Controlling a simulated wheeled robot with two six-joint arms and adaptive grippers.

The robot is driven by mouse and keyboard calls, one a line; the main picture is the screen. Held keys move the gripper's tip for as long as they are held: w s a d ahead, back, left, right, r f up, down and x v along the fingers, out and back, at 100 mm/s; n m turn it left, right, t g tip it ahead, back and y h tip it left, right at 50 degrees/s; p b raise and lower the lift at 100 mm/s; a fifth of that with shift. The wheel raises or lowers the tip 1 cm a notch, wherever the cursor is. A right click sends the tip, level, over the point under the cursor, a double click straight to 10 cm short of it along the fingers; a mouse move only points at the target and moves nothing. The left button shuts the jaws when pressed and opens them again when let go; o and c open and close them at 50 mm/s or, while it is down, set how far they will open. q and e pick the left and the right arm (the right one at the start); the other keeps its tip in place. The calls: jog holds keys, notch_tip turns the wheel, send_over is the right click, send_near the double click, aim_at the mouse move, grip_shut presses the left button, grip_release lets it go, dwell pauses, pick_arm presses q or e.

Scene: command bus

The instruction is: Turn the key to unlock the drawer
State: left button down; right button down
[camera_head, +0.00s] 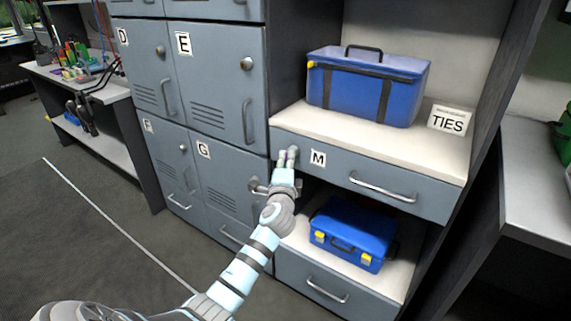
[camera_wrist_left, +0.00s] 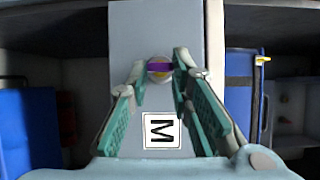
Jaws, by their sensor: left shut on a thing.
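The drawer marked M (camera_head: 335,174) is closed, below the upper shelf, with a bar handle (camera_head: 382,188) on its front. My left gripper (camera_head: 288,158) is at the left end of the drawer front. In the left wrist view, its fingers (camera_wrist_left: 160,72) are closed in on both sides of a small key with a purple band (camera_wrist_left: 159,67), set in a round lock above the M label (camera_wrist_left: 161,131). The gripper hides the key and lock in the head view. My right gripper is not in view.
A large blue case (camera_head: 365,88) stands on the shelf above the drawer, beside a TIES sign (camera_head: 449,119). A smaller blue case (camera_head: 352,232) sits on the shelf below. Grey lockers (camera_head: 205,130) stand to the left. The floor at left is clear.

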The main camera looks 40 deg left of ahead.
pick_arm(q)
jog(key=m+b, duration=0.1)
jog(key=m+t+b, duration=0.1)
jog(key=b, duration=0.1)
jog(key=m+b, duration=0.1)
jog(key=b, duration=0.1)
jog(key=shift+f+t+y, duration=0.25)
jog(key=shift+t+y, duration=0.05)
dwell(0.4)
